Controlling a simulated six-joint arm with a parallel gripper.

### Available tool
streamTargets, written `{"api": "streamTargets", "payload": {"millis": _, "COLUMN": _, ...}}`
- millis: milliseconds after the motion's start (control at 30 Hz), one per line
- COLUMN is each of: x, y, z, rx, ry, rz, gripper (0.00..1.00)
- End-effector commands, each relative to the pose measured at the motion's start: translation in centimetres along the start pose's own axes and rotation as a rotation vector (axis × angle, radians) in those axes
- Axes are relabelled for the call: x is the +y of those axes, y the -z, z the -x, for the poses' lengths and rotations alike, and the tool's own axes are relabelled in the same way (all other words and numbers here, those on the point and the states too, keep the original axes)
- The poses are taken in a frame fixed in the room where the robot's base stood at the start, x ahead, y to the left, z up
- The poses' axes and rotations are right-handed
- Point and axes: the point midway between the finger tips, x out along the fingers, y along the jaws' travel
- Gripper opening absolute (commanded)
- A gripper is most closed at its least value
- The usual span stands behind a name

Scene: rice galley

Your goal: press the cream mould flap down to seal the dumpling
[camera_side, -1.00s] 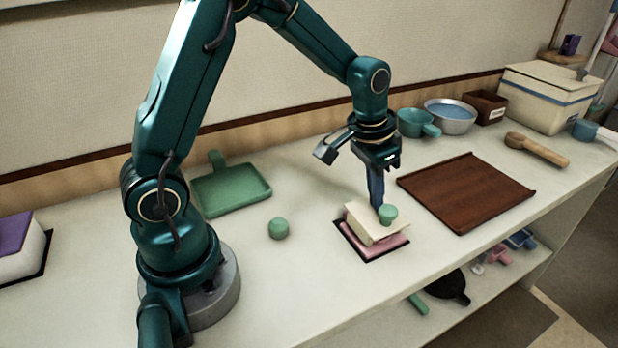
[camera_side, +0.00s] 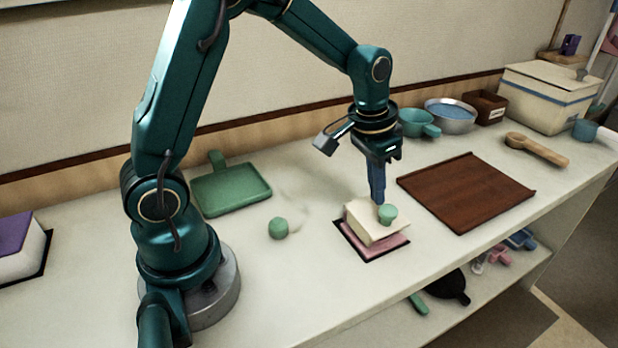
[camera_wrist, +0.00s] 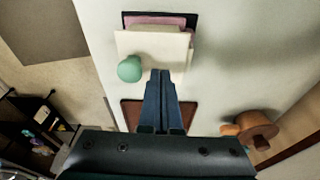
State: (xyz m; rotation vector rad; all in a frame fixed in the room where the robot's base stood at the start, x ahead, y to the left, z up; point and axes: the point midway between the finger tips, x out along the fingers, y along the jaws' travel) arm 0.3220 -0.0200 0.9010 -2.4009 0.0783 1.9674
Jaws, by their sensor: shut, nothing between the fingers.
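The cream mould flap (camera_side: 369,220) lies over the pink mould base (camera_side: 386,246), which sits on a black-edged mat. A green knob (camera_side: 387,214) stands on the flap. In the wrist view the flap (camera_wrist: 148,48) covers most of the pink base (camera_wrist: 165,20), with the green knob (camera_wrist: 130,69) at its left corner. My gripper (camera_side: 379,202) is shut and empty, pointing down at the flap's far edge beside the knob. In the wrist view my fingertips (camera_wrist: 160,75) overlap the flap's near edge; I cannot tell if they touch it. The dumpling is not visible.
A brown board (camera_side: 466,190) lies right of the mould. A small green cylinder (camera_side: 278,228) and a green tray (camera_side: 231,188) are to the left. A teal pan (camera_side: 417,123), a blue-filled bowl (camera_side: 450,115) and a wooden scoop (camera_side: 537,149) stand behind.

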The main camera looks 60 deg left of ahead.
Motion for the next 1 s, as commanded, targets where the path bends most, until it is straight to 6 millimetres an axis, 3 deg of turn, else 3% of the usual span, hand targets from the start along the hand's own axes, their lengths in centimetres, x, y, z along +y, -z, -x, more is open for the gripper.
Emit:
{"api": "streamTargets", "payload": {"millis": 700, "x": 0.0, "y": 0.9, "z": 4.1, "rx": 0.004, "ry": 0.0, "rz": 0.0, "gripper": 0.0}}
{"api": "streamTargets", "payload": {"millis": 1000, "x": 0.0, "y": 0.9, "z": 4.5, "rx": 0.002, "ry": 0.0, "rz": 0.0, "gripper": 0.0}}
